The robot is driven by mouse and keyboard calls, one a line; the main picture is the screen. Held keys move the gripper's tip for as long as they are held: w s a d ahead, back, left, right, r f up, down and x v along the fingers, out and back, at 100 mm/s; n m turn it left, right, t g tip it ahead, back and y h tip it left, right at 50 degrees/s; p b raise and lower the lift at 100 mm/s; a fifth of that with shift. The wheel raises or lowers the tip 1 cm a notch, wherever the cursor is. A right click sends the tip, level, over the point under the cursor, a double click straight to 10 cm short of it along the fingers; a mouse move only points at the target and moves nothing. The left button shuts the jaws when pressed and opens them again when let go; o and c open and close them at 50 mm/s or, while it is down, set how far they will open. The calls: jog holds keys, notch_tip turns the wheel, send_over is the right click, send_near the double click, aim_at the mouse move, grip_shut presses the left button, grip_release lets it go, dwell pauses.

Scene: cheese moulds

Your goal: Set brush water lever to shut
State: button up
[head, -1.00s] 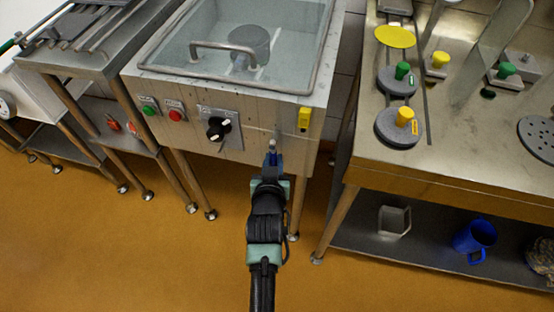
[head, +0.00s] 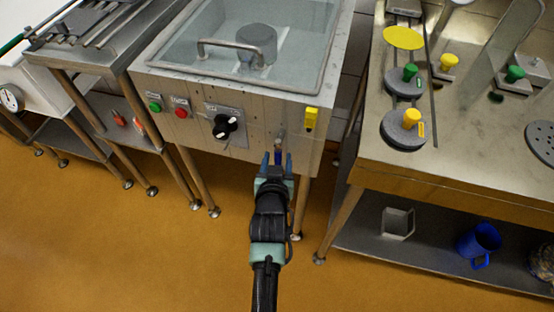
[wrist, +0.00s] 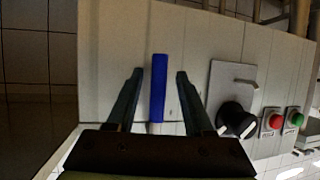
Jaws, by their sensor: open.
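A lever with a blue handle (wrist: 158,88) hangs from a small metal fitting on the front panel of the steel wash unit (head: 190,88). In the head view the blue handle (head: 278,158) points down below the fitting, partly hidden by my gripper. My gripper (head: 277,160) is open in front of the panel. In the wrist view its two fingers (wrist: 159,75) stand on either side of the blue handle, with a visible gap on each side. I cannot read a label for the lever.
The panel also carries a black rotary knob (head: 225,126), a red button (head: 181,113), a green button (head: 155,106) and a yellow part (head: 310,119) near the right corner. A steel table (head: 450,160) with round weights stands to the right. The orange floor (head: 150,250) is clear in front.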

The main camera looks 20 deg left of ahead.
jog(key=shift+s, duration=0.1)
jog(key=p+v, duration=0.2)
jog(key=v, duration=1)
jog(key=shift+s+r, duration=0.3)
